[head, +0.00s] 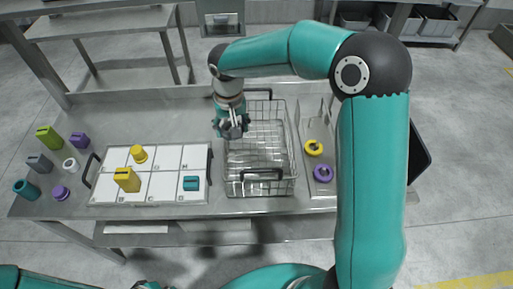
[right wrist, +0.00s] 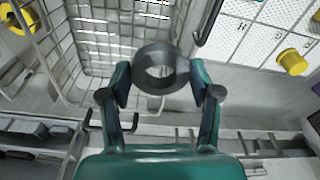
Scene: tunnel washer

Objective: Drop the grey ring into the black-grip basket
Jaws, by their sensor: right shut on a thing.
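The grey ring (right wrist: 143,84) is held between the fingertips of my right gripper (right wrist: 160,75) in the right wrist view. In the head view my right gripper (head: 231,127) points down at the left side of the wire basket (head: 290,187), which has black grips at its far and near ends. The ring is hard to make out there. The basket also shows in the right wrist view (right wrist: 52,70), behind and left of the ring. The gripper appears above the basket's left rim; its exact height cannot be told.
A white lettered tray (head: 160,197) with two yellow pieces and a teal piece stands left of the basket. Several coloured pieces lie at the table's left. A metal tray (head: 318,130) right of the basket holds a yellow ring (head: 308,151) and a purple ring (head: 317,178).

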